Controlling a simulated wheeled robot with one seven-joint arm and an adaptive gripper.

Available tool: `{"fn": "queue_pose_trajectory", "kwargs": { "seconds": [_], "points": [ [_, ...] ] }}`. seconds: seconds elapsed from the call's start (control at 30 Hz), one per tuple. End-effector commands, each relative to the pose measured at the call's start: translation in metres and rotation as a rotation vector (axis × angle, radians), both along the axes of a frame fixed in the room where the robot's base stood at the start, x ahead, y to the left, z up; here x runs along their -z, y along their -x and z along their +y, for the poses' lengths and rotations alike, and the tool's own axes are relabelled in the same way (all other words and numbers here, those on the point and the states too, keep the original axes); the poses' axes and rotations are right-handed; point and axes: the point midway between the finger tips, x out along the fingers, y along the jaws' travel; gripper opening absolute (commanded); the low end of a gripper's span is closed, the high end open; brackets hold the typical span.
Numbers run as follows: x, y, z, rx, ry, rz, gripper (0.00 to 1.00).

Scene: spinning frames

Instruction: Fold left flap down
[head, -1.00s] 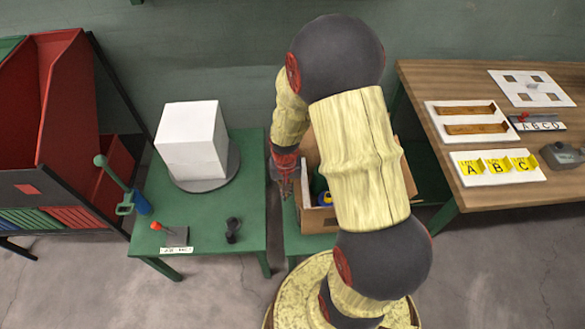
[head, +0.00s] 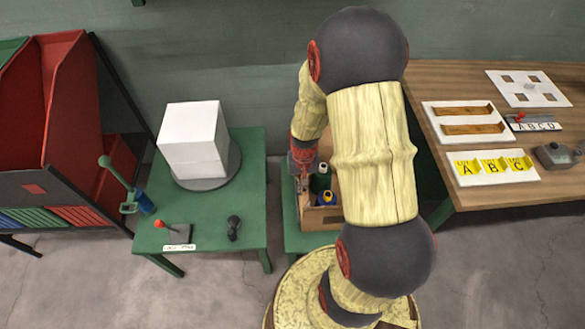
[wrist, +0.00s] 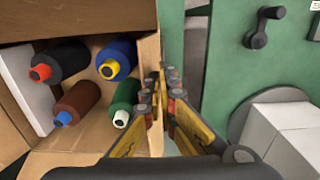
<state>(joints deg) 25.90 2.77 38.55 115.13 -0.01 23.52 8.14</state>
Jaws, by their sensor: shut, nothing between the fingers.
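The open cardboard box (head: 322,222) stands on a green stand, partly hidden behind my arm in the head view. In the wrist view its cardboard (wrist: 70,20) fills the left side. A tan upright cardboard strip (wrist: 149,52) forms the box's edge beside my fingers; I cannot tell how much of it is left flap and how much is wall. My gripper (head: 303,187) is at the box's left side, pointing down. In the wrist view my gripper (wrist: 168,80) is shut and empty, its fingertips close against that strip. Contact is unclear.
Bottles lie in the box: black (wrist: 62,62), blue (wrist: 118,58), brown (wrist: 78,102) and green (wrist: 125,100). Left, a green table (head: 251,190) holds a white box (head: 193,135) on a grey disc. A wooden table (head: 440,85) with letter signs stands right.

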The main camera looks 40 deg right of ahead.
Motion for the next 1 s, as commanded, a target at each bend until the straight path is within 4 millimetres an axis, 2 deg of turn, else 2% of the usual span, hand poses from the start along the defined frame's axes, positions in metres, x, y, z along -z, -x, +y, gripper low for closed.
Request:
{"fn": "queue_pose_trajectory", "kwargs": {
  "seconds": [0.23,0.7,1.0],
  "points": [
    [0.002,0.003,-0.004,0.002,-0.001,0.001,0.0],
    [0.011,0.021,-0.031,0.001,-0.001,0.002,0.0],
    [0.012,0.022,-0.031,0.0,-0.001,0.001,0.0]
  ]
}}
